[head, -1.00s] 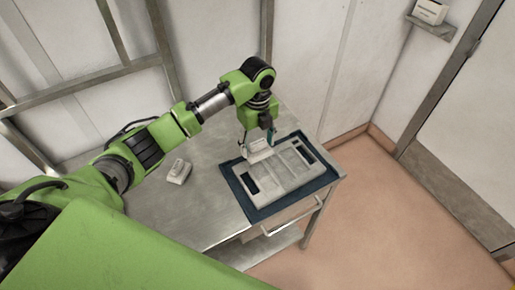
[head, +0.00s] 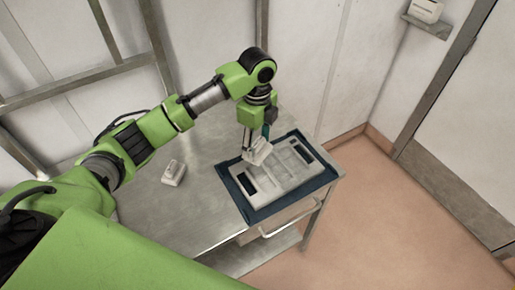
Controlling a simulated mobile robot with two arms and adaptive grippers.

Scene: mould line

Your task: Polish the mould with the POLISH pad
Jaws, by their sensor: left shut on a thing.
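The mould (head: 285,183) is a pale grey plate with dark slots near its left and right ends. It lies on a dark blue mat (head: 257,216) on a metal table. My left gripper (head: 257,146) is shut on a white pad (head: 259,155) over the back left part of the mould. The pad looks tilted and is at or just above the mould's surface; I cannot tell if they touch. Any label on this pad is not readable. Another whitish pad or block (head: 174,172) lies on the bare table to the left. My right gripper is not seen.
The metal table (head: 192,208) has bare room left of the mat. A handle rail (head: 290,222) runs along its front edge. White wall panels stand close behind. A small shelf (head: 428,26) with a white box is at the upper right.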

